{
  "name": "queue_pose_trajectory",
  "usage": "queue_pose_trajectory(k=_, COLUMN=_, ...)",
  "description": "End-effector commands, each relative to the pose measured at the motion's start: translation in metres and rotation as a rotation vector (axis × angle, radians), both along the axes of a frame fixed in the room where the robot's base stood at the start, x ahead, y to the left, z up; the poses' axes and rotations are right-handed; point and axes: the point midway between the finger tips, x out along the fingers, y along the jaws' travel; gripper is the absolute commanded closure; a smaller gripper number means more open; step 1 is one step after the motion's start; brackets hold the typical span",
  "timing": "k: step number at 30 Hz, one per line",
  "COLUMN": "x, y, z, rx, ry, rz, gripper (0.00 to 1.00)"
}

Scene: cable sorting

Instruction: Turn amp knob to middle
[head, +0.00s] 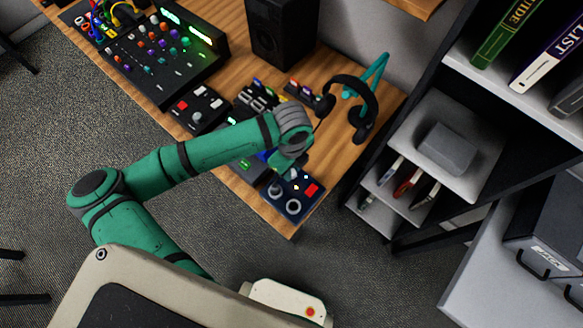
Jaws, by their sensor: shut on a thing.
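A dark blue box with knobs, apparently the amp (281,207), sits at the front right corner of the wooden desk. It has pale round knobs (293,206) and a red patch (311,190) on top. My gripper (289,176) points down over the box's back part, at the end of my green arm. Its fingers are small and partly hidden by my wrist. It is shut on what seems to be a knob at the back of the box. That knob is mostly hidden, so its angle cannot be told.
Just left of the amp is another dark device (246,168), partly under my arm. Headphones (362,108) hang on a teal stand behind it. A mixer (155,55), a black speaker (283,30) and a small red-and-black box (199,107) stand farther back. A shelf (440,150) is to the right.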

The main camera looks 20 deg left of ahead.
Motion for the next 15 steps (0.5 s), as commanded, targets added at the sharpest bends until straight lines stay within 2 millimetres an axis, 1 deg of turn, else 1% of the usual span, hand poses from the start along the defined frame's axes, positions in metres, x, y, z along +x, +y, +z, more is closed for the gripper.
queue_pose_trajectory(k=5, x=0.0014, y=-0.0017, z=0.0007, rx=-0.003, ry=-0.004, rz=-0.002, gripper=1.0)
queue_pose_trajectory(k=6, x=0.0015, y=-0.0018, z=0.0007, rx=-0.003, ry=-0.004, rz=-0.002, gripper=0.73)
queue_pose_trajectory(k=8, x=0.0013, y=-0.0013, z=0.0006, rx=-0.003, ry=-0.004, rz=-0.001, gripper=0.59)
queue_pose_trajectory(k=15, x=0.0003, y=0.0005, z=0.0003, rx=-0.001, ry=-0.002, rz=0.003, gripper=0.59)
